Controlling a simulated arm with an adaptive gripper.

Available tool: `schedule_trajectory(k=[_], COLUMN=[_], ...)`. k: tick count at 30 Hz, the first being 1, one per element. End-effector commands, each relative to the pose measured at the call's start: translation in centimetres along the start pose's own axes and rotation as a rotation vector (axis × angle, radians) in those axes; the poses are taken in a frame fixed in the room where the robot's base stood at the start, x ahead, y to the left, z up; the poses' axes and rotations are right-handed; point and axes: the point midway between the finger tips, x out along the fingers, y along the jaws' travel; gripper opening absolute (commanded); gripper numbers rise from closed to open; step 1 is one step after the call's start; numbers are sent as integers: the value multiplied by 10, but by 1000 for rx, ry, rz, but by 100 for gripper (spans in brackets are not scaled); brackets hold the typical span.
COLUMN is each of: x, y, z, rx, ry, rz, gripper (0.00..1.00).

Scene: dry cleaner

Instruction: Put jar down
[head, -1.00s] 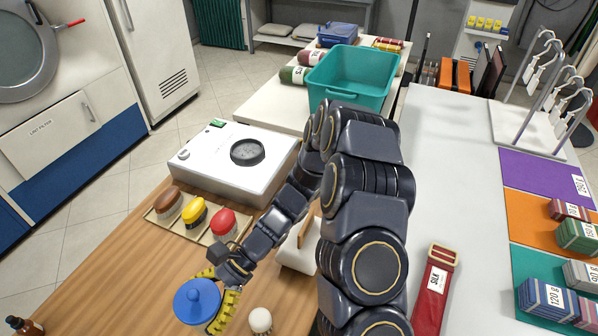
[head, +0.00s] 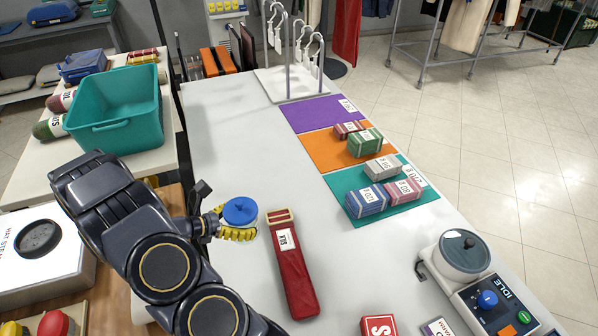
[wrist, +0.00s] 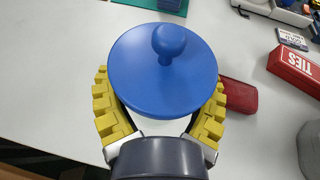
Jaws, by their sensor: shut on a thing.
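The jar shows a round blue lid with a knob (head: 240,211), and in the wrist view the lid (wrist: 163,75) fills the middle. Its body is mostly hidden under the lid. My gripper (head: 238,234) has its yellow fingers closed around the jar, one on each side in the wrist view (wrist: 160,118). The jar is over the white table (head: 230,140), left of the red silk pouch. I cannot tell whether its base touches the table.
The red silk pouch (head: 293,268) lies close to the right of the jar. Purple (head: 312,113), orange (head: 335,150) and teal (head: 400,212) mats with small bundles lie farther right. A dial device (head: 465,255) stands at lower right. The table beyond the jar is clear.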

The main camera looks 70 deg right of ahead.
Motion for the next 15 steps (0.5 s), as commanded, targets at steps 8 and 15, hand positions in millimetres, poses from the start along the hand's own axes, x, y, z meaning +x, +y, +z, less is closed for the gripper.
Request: schedule_trajectory(k=[8, 15], x=[-7, -26], y=[105, 146], z=[47, 57], rx=[-199, -292], ry=[-9, -6], rz=[513, 738], gripper=[37, 37])
